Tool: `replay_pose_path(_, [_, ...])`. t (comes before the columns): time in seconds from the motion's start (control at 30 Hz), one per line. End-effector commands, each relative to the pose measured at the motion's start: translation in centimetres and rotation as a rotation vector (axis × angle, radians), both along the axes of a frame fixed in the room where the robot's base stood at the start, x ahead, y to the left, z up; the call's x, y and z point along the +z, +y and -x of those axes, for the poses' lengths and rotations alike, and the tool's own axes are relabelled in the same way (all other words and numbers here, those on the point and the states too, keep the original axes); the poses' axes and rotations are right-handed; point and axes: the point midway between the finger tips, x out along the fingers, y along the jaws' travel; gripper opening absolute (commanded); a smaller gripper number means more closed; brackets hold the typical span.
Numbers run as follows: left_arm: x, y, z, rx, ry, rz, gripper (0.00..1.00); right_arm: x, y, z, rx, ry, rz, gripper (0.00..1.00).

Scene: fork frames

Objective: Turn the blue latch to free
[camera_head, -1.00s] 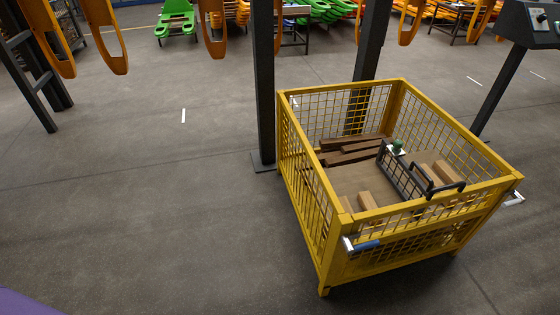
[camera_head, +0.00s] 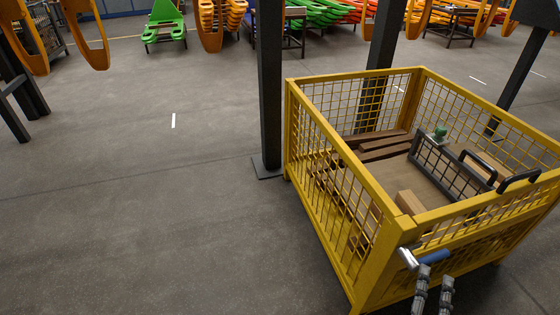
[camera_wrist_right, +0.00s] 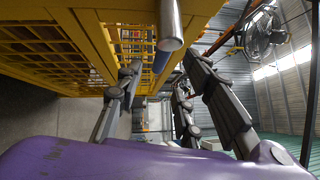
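The blue latch (camera_head: 434,256) is a blue grip joined to a silver bar at the near corner of the yellow mesh crate (camera_head: 380,198). My right gripper (camera_head: 435,276) is at the bottom of the head view, just below the latch, with its two fingers apart and nothing held. In the right wrist view the fingers (camera_wrist_right: 160,72) are spread, and the blue latch (camera_wrist_right: 161,62) and its silver bar (camera_wrist_right: 171,22) show in the space between them. I cannot tell whether a finger touches the latch. My left gripper is not in view.
Inside the crate lie brown wooden blocks (camera_head: 385,152) and a dark mesh panel (camera_head: 447,168) with black handles. A dark post (camera_head: 269,90) stands on the floor beside the crate. The grey floor (camera_head: 130,210) to the left is clear.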

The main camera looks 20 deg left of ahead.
Motion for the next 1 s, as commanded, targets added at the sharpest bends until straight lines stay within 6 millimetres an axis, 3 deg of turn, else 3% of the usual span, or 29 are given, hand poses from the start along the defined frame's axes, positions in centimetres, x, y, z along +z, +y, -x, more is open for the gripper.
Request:
replay_pose_path(0.5, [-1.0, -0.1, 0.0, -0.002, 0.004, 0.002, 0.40, 1.0, -0.9, -6.9, 0.000, -0.002, 0.000, 0.35])
replay_pose_path(0.87, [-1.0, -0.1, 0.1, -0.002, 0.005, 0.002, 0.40, 1.2, -1.0, -7.5, 0.000, -0.001, 0.000, 0.35])
replay_pose_path(1.0, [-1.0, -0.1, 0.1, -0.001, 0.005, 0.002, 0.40, 1.1, -1.0, -7.5, 0.000, -0.001, 0.000, 0.18])
